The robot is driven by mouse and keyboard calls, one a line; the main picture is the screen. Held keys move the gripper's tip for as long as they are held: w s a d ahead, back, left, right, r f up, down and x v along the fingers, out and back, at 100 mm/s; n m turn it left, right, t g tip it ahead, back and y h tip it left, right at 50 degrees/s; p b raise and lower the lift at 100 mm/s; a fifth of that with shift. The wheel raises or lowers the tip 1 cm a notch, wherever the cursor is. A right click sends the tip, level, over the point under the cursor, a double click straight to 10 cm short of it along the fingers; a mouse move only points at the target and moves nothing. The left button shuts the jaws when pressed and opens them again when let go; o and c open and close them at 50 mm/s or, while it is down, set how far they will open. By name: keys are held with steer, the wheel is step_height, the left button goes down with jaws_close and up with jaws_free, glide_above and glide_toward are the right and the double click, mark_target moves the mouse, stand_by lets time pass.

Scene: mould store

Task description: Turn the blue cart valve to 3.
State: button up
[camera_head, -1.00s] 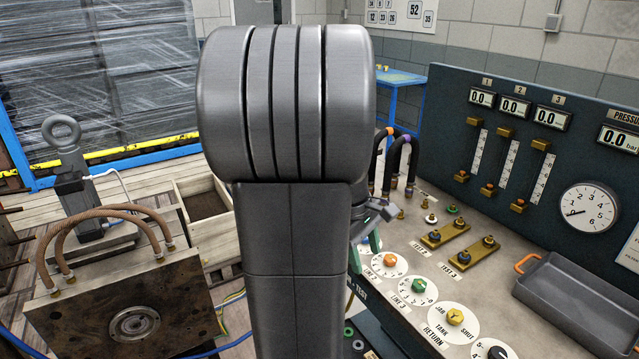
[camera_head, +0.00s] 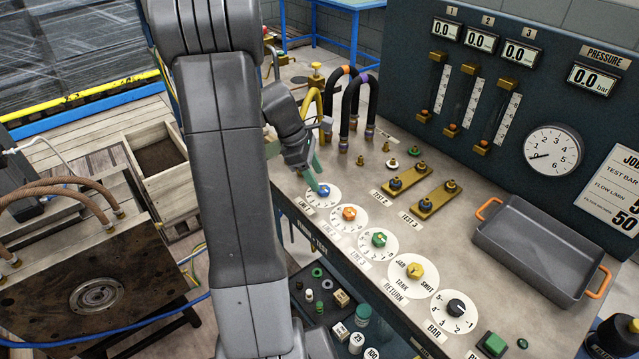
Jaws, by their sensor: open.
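The blue valve knob (camera_head: 323,191) sits on a round white numbered dial on the cart's grey top, first in the row of dials. Its pointer setting is too small to read. My gripper (camera_head: 316,172) is above and just beside the blue knob, with its green fingers angled down toward it. The jaws are open and hold nothing. One finger ends close to the knob's left side; I cannot tell whether it touches. Part of the dial's left side is hidden by the finger.
Orange (camera_head: 348,213), green (camera_head: 379,239), yellow (camera_head: 414,270) and black (camera_head: 455,307) knobs follow toward the front right. Curved hoses (camera_head: 350,95) stand close behind my gripper. A grey tray (camera_head: 530,250) with orange handles lies right. A shelf below holds small parts.

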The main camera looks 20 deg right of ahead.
mark_target(323, 188)
steer(key=shift+x, duration=1.95)
steer(key=c, duration=1)
steer(key=shift+o, duration=0.2)
